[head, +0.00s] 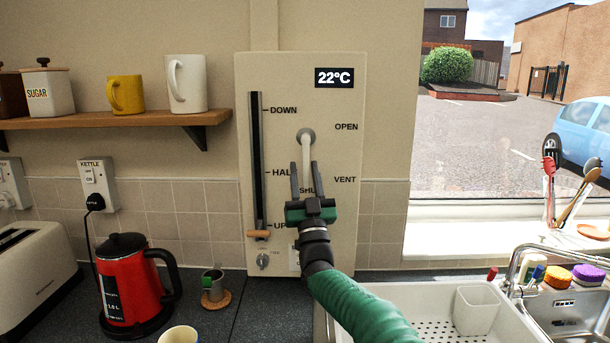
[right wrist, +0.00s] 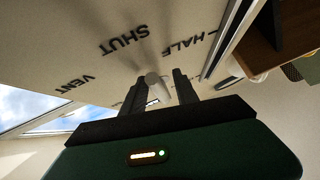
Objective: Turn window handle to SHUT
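The window handle (head: 306,150) is a pale lever on a round pivot on the beige wall panel (head: 345,230). It hangs down from the pivot towards the SHUT label, which is partly covered by my right gripper. OPEN stands to the upper right and VENT to the right. My right gripper (head: 305,180) has its two dark fingers apart, one on each side of the lever. In the right wrist view the lever's end (right wrist: 158,88) shows between the fingers, nearer the right one; contact is unclear. My left gripper is in neither view.
A slider with an orange knob (head: 258,235) runs along the panel's left side. A shelf (head: 100,121) with mugs and a sugar jar is at the left.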

